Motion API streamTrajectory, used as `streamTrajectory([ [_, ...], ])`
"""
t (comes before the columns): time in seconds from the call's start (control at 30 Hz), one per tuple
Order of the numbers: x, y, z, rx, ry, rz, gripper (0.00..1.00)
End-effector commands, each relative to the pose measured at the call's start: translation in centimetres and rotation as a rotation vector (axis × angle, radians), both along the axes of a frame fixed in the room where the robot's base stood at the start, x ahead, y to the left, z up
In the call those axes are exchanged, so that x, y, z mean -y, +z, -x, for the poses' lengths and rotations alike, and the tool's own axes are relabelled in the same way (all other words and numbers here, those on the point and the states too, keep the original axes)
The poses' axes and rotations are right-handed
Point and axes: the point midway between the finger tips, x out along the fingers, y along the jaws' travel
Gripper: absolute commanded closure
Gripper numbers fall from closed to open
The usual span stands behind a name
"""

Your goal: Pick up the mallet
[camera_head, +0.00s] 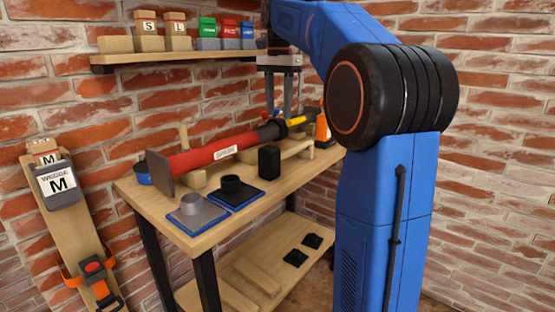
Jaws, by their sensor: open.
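The mallet appears to be the black block-like head (269,162) with a pale wooden handle (298,147) running back to the right. It lies on the wooden workbench (150,205), in front of the red strut. My gripper (278,112) points down from above, open, with its two grey fingers apart. It is above and behind the mallet in the picture, its fingertips overlapping the black and yellow end of the strut. I cannot tell the exact gap. Nothing shows between the fingers.
A long red strut (215,152) with a labelled barrel lies across the bench on wooden supports. Two base plates, grey (196,208) and black (236,190), sit at the front. An orange item (322,130) stands at the right. A shelf (130,58) with boxes hangs behind.

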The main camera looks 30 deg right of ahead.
Motion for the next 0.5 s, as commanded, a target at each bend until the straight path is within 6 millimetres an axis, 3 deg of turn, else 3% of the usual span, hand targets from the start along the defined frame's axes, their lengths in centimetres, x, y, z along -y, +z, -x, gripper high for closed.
streamTrajectory([
  [0.5,0.0,-9.0,0.2,-0.001,0.002,-0.001,0.59],
])
